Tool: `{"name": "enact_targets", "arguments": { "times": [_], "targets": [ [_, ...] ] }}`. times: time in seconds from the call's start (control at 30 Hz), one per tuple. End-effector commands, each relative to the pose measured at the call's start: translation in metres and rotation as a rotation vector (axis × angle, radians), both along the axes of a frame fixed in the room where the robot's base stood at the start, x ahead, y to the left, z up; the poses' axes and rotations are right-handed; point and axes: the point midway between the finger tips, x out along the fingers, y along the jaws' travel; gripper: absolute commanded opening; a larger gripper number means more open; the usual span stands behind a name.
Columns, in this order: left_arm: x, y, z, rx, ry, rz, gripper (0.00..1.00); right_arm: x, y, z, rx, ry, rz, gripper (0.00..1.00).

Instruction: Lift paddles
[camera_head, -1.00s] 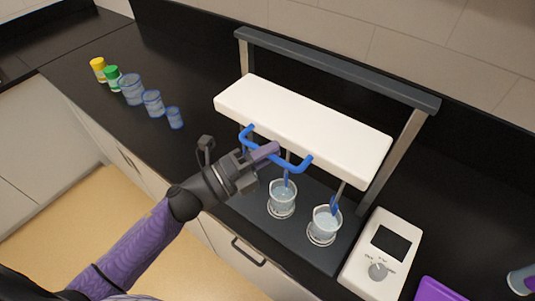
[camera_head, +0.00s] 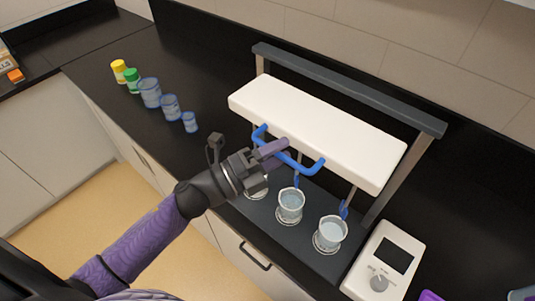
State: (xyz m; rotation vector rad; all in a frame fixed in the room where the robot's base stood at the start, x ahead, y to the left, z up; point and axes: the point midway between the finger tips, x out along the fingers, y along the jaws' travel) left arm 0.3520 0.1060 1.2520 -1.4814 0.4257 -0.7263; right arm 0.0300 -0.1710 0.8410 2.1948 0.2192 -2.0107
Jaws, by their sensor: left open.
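A white stirrer housing (camera_head: 318,133) hangs on a grey frame, with a blue handle bar (camera_head: 312,167) along its front. Thin rods below it end in blue paddles; one (camera_head: 297,182) is at the rim of the middle beaker (camera_head: 290,205), another (camera_head: 344,210) at the rim of the right beaker (camera_head: 330,234). A third beaker (camera_head: 256,190) is partly hidden behind my gripper, and its paddle is hidden. My right gripper is out of view.
A white control box (camera_head: 385,262) with a dark screen and knob stands right of the beakers. Several blue-tinted cups (camera_head: 170,107) and capped yellow (camera_head: 119,71) and green (camera_head: 132,80) jars line the counter at left. Black counter between them and the stirrer is clear.

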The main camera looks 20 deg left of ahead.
Motion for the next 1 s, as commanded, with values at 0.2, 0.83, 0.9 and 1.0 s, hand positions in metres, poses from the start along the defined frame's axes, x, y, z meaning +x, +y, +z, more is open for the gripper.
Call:
{"name": "enact_targets", "arguments": {
  "times": [0.2, 0.83, 0.9, 1.0],
  "targets": [
    [-0.032, 0.029, -0.013, 0.003, 0.004, -0.001, 0.53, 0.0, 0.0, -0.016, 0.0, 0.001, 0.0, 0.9],
    [-0.068, 0.063, -0.016, 0.0, -0.002, -0.001, 0.53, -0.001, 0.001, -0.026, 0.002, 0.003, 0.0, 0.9],
    [-0.068, 0.063, -0.016, -0.001, -0.002, -0.001, 0.53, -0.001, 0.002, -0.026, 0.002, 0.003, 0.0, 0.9],
    [-0.064, 0.068, -0.033, -0.023, 0.038, 0.032, 0.53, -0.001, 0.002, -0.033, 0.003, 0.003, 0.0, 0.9]
  ]
}}
